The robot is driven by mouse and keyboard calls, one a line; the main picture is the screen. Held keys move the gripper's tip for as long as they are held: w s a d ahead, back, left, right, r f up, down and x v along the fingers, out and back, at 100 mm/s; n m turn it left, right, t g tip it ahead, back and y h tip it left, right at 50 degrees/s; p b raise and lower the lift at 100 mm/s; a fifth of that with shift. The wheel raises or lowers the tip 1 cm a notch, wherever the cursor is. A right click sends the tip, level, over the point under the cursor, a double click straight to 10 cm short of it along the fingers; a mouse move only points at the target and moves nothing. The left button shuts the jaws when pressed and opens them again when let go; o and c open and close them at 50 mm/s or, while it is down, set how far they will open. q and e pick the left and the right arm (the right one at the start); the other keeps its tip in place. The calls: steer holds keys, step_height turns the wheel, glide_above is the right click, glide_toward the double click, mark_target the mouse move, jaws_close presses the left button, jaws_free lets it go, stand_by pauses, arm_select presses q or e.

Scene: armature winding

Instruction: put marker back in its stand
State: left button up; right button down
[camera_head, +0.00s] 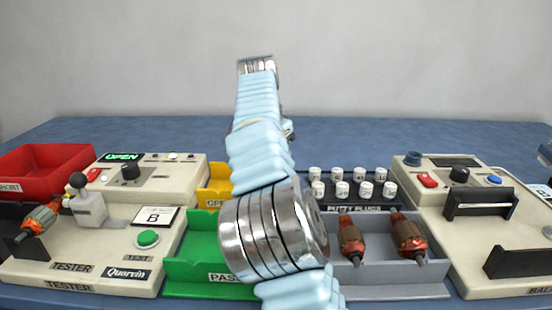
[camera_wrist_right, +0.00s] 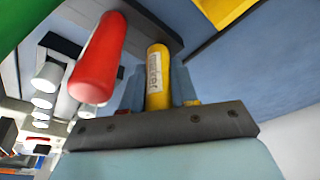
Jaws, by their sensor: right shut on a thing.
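The yellow marker (camera_wrist_right: 157,76), with a white label, is between the two fingers of my right gripper (camera_wrist_right: 158,88) in the right wrist view. The gripper is shut on it. A red cylinder (camera_wrist_right: 98,58), perhaps another marker, is just left of it and apart from the fingers. A dark grey block (camera_wrist_right: 140,22) lies beyond them; it may be the stand, but I cannot tell whether the yellow marker touches it. In the head view my arm (camera_head: 262,155) crosses the middle and hides the markers and the stand. My left gripper is not in view.
A green bin (camera_head: 195,270) and a yellow bin (camera_head: 212,197) lie left of my arm. A grey tray (camera_head: 400,291) with two armatures and a rack of white plugs (camera_head: 350,208) lie right. A tester (camera_head: 110,235) stands left, another machine (camera_head: 480,265) right.

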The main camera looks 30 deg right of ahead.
steer(key=c, duration=0.8)
jaws_free()
steer(key=p+v, duration=0.2)
steer(key=v, duration=0.4)
steer(key=shift+r, duration=0.2)
steer(key=shift+a+r+p, duration=0.25)
steer(key=shift+r+p, duration=0.1)
steer(key=shift+r, duration=0.1)
steer(key=shift+r, duration=0.1)
steer(key=shift+r, duration=0.55)
